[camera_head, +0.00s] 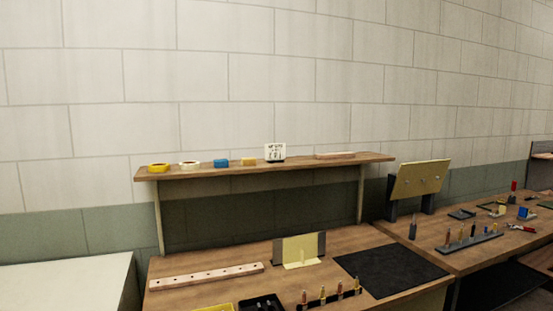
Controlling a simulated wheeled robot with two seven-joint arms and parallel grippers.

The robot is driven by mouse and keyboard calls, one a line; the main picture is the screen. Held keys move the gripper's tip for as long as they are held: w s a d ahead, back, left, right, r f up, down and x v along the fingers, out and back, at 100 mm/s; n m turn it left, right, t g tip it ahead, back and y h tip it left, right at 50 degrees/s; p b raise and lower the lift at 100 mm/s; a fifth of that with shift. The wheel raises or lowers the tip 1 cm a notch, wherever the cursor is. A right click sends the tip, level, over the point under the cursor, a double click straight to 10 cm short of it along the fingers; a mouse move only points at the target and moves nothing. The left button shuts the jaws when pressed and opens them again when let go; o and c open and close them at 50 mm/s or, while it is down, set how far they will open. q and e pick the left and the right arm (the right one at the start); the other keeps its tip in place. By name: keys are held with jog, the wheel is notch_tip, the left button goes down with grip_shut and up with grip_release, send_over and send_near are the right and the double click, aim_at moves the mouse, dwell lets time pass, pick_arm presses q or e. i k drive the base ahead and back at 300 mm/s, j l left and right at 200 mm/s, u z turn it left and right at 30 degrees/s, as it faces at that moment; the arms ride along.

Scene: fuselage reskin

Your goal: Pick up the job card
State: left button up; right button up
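A small white upright card with dark print (275,151) stands on the raised wooden shelf, right of its middle. It looks like the job card, but its print is too small to read. Nothing touches it from above, and its lower edge rests on the shelf. Neither of my grippers is in the head view.
The shelf (225,172) also holds tape rolls (158,167), a blue block (221,163) and a wooden strip (335,155). The bench below has a drilled strip (207,275), a black mat (390,270) and a tool rack (328,298). A tilted panel (419,180) stands right.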

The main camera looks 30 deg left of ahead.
aim_at(274, 153)
jog(key=i+l+u, duration=0.2)
jog(key=i+l, duration=0.4)
jog(key=i+l+u, duration=0.55)
jog(key=i+l, duration=0.15)
jog(key=l, duration=0.2)
jog(key=i+l+u, duration=0.2)
jog(key=l, duration=0.15)
jog(key=i+l+u, duration=0.2)
jog(key=l, duration=0.2)
jog(key=i+l+u, duration=0.2)
jog(key=l, duration=0.2)
jog(key=k, duration=0.05)
